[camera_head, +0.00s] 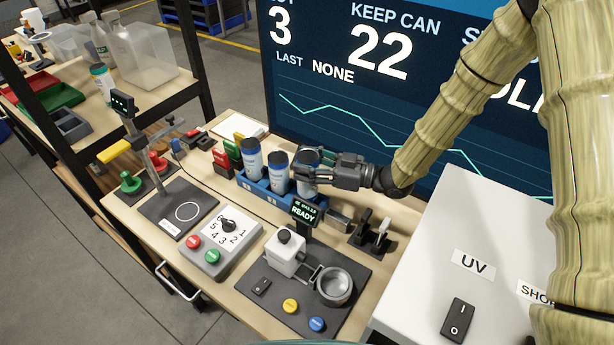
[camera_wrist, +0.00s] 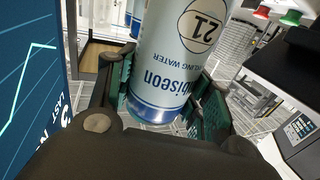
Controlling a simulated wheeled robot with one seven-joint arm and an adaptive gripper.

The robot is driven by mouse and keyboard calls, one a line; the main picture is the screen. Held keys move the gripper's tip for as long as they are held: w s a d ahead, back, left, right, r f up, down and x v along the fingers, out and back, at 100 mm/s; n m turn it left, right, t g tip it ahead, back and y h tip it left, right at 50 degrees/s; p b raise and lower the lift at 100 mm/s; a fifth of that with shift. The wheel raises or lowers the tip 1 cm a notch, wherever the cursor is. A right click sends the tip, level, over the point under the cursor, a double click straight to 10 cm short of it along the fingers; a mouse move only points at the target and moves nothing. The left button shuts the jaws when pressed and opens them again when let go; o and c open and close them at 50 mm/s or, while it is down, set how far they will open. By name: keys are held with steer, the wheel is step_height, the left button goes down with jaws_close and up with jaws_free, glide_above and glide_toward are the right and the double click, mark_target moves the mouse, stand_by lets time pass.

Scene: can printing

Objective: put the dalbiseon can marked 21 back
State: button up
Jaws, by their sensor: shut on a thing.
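The dalbiseon can marked 21 (camera_wrist: 170,60) fills the middle of the wrist view, with "21" in a circle and "biseon" on its pale side. It sits between the green-lined fingers of my gripper (camera_wrist: 165,95), which is shut on it. In the head view my gripper (camera_head: 318,172) reaches in from the right around this can (camera_head: 305,160), at the right end of the blue rack (camera_head: 255,187). I cannot tell whether the can's end rests in the rack. Two similar cans, the left one (camera_head: 252,158) and the middle one (camera_head: 278,172), stand upright in the rack.
A large screen (camera_head: 350,90) reading "KEEP CAN 22" stands behind. In front are a dial box (camera_head: 222,240), a black station with a metal ring (camera_head: 335,287), and a small "READY" display (camera_head: 305,211). A white UV box (camera_head: 470,225) stands right. Shelves hold bins at left.

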steer(key=f, duration=0.1)
steer(key=f+b, duration=0.1)
steer(key=f, duration=0.1)
steer(key=shift+s, duration=0.3)
steer(key=o, duration=0.7)
steer(key=shift+s+r, duration=0.15)
steer(key=shift+r, duration=0.05)
steer(key=shift+f, duration=0.1)
steer(key=shift+v, duration=3.75)
steer(key=shift+a, duration=0.1)
